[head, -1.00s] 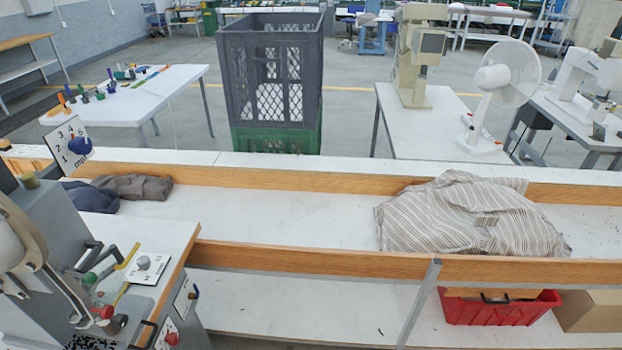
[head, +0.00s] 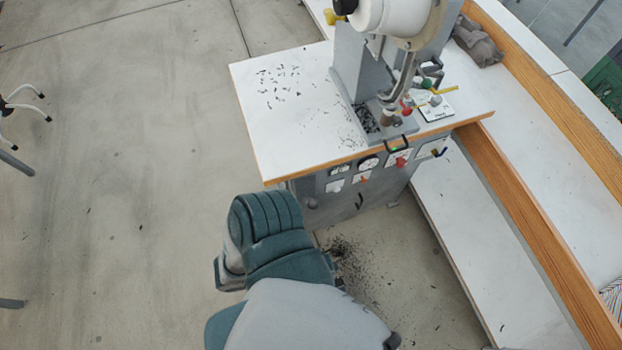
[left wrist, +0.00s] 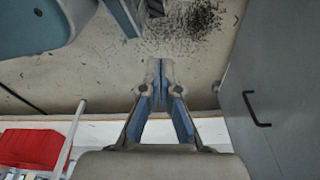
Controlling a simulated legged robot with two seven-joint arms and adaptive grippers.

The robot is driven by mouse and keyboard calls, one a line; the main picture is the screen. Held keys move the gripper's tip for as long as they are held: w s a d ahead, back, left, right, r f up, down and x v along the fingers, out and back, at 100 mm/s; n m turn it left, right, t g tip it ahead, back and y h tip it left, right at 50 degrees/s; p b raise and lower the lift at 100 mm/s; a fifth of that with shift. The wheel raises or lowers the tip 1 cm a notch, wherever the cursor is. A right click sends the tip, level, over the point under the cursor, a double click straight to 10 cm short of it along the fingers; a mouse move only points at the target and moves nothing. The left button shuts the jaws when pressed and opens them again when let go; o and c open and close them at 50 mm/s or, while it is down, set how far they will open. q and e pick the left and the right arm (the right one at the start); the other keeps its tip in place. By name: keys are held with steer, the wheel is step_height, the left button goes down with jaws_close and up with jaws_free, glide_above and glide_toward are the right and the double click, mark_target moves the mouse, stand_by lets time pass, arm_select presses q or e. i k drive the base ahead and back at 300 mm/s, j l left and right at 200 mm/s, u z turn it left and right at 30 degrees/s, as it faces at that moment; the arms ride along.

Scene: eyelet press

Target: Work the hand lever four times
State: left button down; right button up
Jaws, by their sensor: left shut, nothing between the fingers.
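The eyelet press (head: 352,62) stands on a white-topped bench (head: 285,105) at the top of the head view. Its upper part has a white round housing (head: 382,14), and a dark knob (head: 345,6) shows at the top edge. A red knob (head: 406,106), a green knob (head: 427,84) and a yellow bar (head: 444,90) sit near the press base. I cannot tell which of these belongs to the hand lever. My left gripper (left wrist: 160,72) is shut and empty in the left wrist view, above the floor beside a grey cabinet. My right gripper is not in view.
Dials and switches line the bench front (head: 362,172). A wood-edged trough (head: 540,115) runs down the right, with a dark cloth (head: 478,40) in it. Black scraps (head: 350,265) litter the floor. A red bin (left wrist: 28,150) shows in the left wrist view. Floor at left is mostly clear.

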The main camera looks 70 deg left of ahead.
mark_target(312, 204)
steer(key=k+u, duration=0.1)
steer(key=u, duration=0.25)
steer(key=k+u, duration=0.1)
steer(key=u, duration=0.25)
steer(key=k+u, duration=0.1)
steer(key=u, duration=1.05)
